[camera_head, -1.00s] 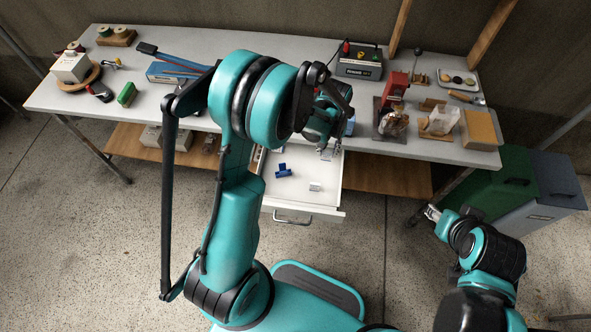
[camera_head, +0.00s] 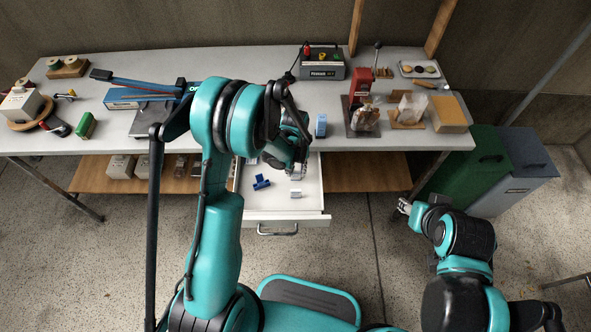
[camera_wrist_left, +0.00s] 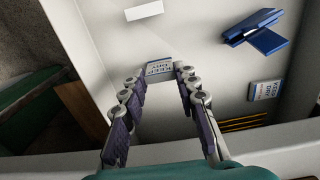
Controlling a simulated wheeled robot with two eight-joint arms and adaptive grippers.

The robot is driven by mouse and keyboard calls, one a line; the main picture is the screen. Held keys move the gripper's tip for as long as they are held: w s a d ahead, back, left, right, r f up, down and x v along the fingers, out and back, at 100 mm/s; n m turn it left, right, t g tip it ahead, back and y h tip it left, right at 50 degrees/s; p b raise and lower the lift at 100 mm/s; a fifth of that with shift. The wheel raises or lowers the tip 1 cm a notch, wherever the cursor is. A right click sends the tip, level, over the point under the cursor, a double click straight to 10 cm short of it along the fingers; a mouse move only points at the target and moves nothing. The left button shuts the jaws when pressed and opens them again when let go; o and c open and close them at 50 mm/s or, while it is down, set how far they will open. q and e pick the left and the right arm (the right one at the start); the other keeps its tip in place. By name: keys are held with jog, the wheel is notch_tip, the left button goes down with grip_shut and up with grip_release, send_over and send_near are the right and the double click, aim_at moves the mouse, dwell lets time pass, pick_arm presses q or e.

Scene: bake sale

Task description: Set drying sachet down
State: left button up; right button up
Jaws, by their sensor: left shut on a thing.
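The drying sachet (camera_wrist_left: 159,69), a small pale packet marked "KEEP DRY", is between the fingertips of my left gripper (camera_wrist_left: 160,80), which is shut on it. In the head view my left gripper (camera_head: 297,174) is over the open white drawer (camera_head: 312,205). I cannot tell whether the sachet touches the drawer floor. A second similar labelled packet (camera_wrist_left: 265,90) lies in the drawer to the right in the wrist view. My right gripper (camera_head: 404,205) is away to the right over the floor, too small to read.
A blue clip (camera_head: 262,182) and a white block (camera_head: 295,194) lie in the drawer near my left gripper. Pencils (camera_wrist_left: 243,123) lie near the drawer's edge. The grey table (camera_head: 240,65) above holds tools and trays. Green and grey bins (camera_head: 515,185) stand at right.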

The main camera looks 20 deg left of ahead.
pick_arm(q)
jog(key=o, duration=0.7)
jog(key=shift+f, duration=0.1)
jog(key=shift+o, duration=0.2)
notch_tip(320, 180, up, 11)
jog(key=p, duration=0.5)
notch_tip(320, 180, up, 14)
jog(key=f+m+t, duration=0.1)
jog(key=t, duration=0.2)
send_over(295, 172)
jog(key=s+a, duration=0.1)
jog(key=s, duration=0.5)
jog(key=s+a+r+m+t, duration=0.1)
jog(key=s+r+t, duration=0.3)
jog(key=s, duration=0.7)
jog(key=shift+a+r+m, duration=0.2)
jog(key=shift+r+m, duration=0.4)
jog(key=shift+r, duration=0.15)
jog(key=shift+s, duration=0.1)
